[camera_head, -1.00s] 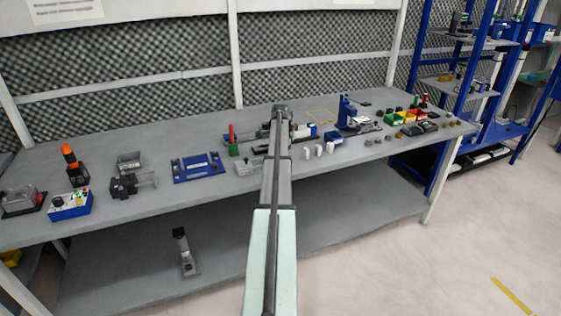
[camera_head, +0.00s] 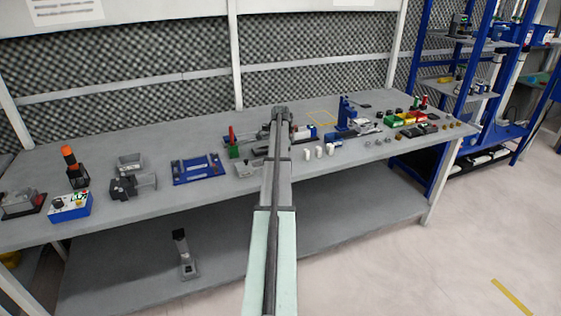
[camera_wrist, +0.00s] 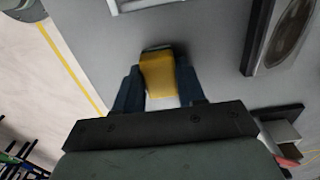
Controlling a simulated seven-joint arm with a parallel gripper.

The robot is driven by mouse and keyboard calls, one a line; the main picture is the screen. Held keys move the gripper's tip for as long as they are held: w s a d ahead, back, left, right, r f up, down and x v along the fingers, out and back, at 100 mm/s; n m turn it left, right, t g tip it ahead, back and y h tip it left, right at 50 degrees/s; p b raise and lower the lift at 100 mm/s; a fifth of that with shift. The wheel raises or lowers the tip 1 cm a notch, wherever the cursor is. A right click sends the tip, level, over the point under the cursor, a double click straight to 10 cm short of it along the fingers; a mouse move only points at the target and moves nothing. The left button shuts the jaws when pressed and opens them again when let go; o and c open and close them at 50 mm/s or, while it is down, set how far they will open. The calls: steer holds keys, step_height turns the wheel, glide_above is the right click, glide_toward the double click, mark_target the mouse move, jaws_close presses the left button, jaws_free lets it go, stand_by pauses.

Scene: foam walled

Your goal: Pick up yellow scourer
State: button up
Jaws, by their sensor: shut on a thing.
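The yellow scourer (camera_wrist: 158,72) is in the wrist view, between the two dark blue fingers of my gripper (camera_wrist: 159,88). The fingers are shut on its sides. A pale patch shows at its near end and a dark edge at its far end. I cannot tell if it touches the grey surface below. In the head view my gripper (camera_head: 281,113) is at the far end of my arm, over the back part of the workbench (camera_head: 110,228). The scourer is hidden there.
In the wrist view, a dark-edged object (camera_wrist: 249,40) lies right and a white-edged one (camera_wrist: 146,4) ahead. In the head view, a green block with a red rod (camera_head: 233,146), white cylinders (camera_head: 318,152) and a blue stand (camera_head: 345,115) are near my arm. The mesh wall (camera_head: 180,95) stands behind.

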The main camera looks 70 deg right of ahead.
step_height(320, 180, up, 10)
stand_by(0.6)
